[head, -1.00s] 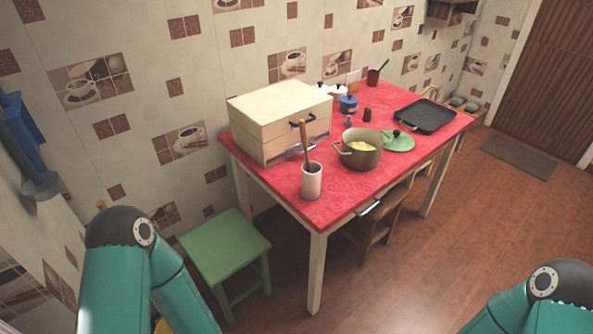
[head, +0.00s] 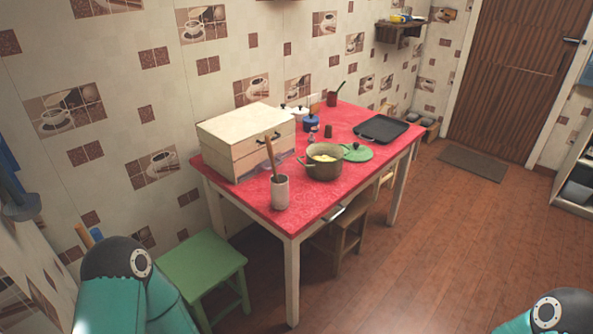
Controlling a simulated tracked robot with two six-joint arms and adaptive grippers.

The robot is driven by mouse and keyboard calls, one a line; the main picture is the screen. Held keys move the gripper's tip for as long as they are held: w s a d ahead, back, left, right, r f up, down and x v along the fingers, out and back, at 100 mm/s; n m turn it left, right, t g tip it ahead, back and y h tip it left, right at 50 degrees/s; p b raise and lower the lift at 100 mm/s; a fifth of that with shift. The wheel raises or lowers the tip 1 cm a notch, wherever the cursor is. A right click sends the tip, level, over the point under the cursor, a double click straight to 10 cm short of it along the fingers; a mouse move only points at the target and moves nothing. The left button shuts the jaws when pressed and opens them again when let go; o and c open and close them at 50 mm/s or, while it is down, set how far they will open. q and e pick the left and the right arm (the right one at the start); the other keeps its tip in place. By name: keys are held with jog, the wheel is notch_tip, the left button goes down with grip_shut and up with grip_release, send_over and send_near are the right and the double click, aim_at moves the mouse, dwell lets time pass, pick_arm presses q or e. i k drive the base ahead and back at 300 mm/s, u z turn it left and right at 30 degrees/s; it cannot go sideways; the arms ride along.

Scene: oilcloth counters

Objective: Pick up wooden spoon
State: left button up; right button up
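A wooden spoon (head: 270,157) stands upright, slightly tilted, in a white cup (head: 280,193) near the front left corner of the red table (head: 330,195). Its handle sticks up above the rim; its lower end is hidden in the cup. My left arm shows at the lower left and my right arm at the lower right corner, both well apart from the table. Neither gripper is in view.
A cream drawer box (head: 245,135) stands behind the cup. A pot (head: 323,168), a green lid (head: 357,153) and a black griddle pan (head: 381,129) stand to its right. A green stool (head: 203,262) and a wooden chair (head: 345,232) are beside and under the table. Floor at right is clear.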

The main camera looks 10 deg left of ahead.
aim_at(267, 137)
jog(key=z, duration=0.25)
jog(key=i, duration=1.45)
jog(key=u, duration=0.5)
